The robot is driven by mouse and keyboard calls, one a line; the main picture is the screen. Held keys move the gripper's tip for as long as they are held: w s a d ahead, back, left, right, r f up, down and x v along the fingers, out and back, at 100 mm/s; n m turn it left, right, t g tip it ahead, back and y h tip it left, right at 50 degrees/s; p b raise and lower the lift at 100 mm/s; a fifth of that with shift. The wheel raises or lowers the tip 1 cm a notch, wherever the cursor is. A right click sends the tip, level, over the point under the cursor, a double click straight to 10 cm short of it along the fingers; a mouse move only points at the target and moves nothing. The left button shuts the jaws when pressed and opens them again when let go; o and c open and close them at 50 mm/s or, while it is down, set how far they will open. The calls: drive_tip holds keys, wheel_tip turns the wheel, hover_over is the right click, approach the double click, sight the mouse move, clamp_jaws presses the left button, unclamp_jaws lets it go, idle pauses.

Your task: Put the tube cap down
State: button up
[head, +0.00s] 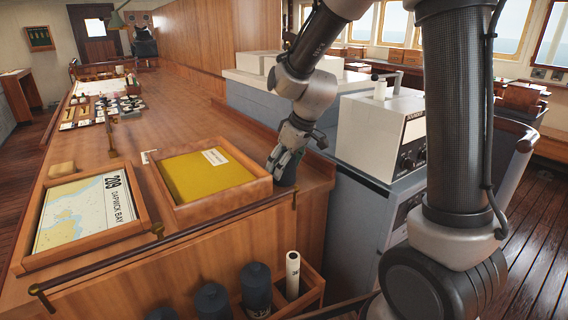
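The tube cap (285,172) is a dark blue-grey piece at the tip of my gripper (287,157), just right of the tray with the yellow folder. My gripper points down, and its fingers appear closed around the cap. The cap is at or very near the wooden counter top; I cannot tell whether it touches. Below the counter's front edge, a white roll or tube (292,272) with dark markings stands uncapped in a wooden rack (311,290). Dark capped tubes (257,284) stand to its left, partly cut off by the frame.
A wooden tray (262,186) holds a yellow folder (205,174). Left of it is a tray (146,222) with a chart (84,212). A brass-ended rail (190,240) runs along the front edge. A grey console (375,135) stands right of the counter. Bare counter (175,125) lies behind the trays.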

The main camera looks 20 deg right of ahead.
drive_tip(key=v, duration=1.2)
drive_tip(key=s+d+m+h, duration=0.1)
drive_tip(key=s+d+m, duration=0.1)
drive_tip(key=s+d, duration=0.2)
drive_tip(key=s+d+m, duration=0.3)
drive_tip(key=s+d, duration=0.1)
drive_tip(key=s, duration=0.7)
drive_tip(key=s+d+r+m+h, duration=0.1)
drive_tip(key=s+d, duration=0.3)
drive_tip(key=s, duration=0.4)
drive_tip(key=shift+m+t+h, duration=0.3)
drive_tip(key=shift+m, duration=0.4)
drive_tip(key=shift+w+d+r, duration=0.1)
drive_tip(key=shift+r, duration=0.05)
